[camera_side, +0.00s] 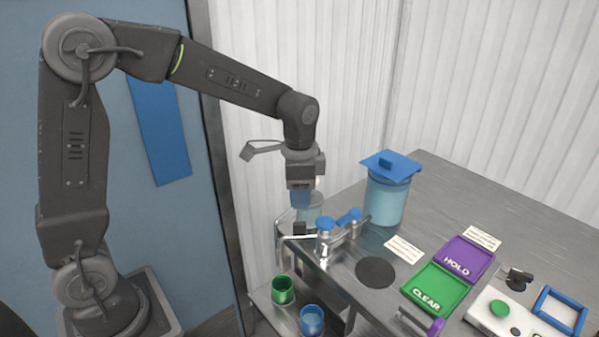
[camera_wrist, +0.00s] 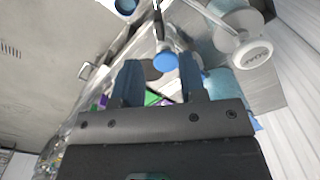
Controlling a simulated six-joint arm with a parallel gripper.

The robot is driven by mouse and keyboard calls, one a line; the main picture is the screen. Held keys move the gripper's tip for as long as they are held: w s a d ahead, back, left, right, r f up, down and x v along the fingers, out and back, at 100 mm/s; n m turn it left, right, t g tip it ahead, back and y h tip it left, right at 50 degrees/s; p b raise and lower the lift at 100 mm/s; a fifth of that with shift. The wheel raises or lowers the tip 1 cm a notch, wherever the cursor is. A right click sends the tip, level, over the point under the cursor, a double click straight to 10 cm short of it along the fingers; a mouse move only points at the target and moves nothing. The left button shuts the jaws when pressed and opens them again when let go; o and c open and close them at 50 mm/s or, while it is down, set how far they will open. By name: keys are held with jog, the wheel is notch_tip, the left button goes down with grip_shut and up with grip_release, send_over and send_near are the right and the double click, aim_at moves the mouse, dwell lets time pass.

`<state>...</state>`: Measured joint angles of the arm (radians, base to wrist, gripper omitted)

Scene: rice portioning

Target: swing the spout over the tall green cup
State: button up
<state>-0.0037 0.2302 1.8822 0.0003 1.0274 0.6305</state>
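The green cup (camera_side: 283,291) stands on the low shelf in the side view. The metal spout (camera_side: 280,252) is a bent tube at the table's left edge; its downturned end shows just above the green cup in the picture. I cannot tell whether it is exactly over the opening. A blue-capped knob (camera_side: 325,224) sits on the metal fitting by the spout. My gripper (camera_side: 301,202) points down behind the fitting. In the wrist view my gripper (camera_wrist: 158,62) has its blue fingers apart, with a blue round cap (camera_wrist: 166,61) showing beyond the gap. Contact cannot be told.
A blue cup (camera_side: 312,321) stands beside the green cup. On the table are a lidded blue container (camera_side: 386,200), a dark round patch (camera_side: 375,272), a green CLEAR tray (camera_side: 435,288) and a purple HOLD tray (camera_side: 464,258).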

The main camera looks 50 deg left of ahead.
notch_tip(320, 180, up, 5)
jog(key=shift+r, duration=0.15)
dwell(0.3)
jog(key=s+r+n+t, duration=0.2)
jog(key=s+n+t, duration=0.3)
jog(key=s, duration=1.3)
jog(key=shift+s+r+n+t, duration=0.3)
jog(key=shift+s+r+n, duration=0.05)
jog(key=shift+n, duration=0.75)
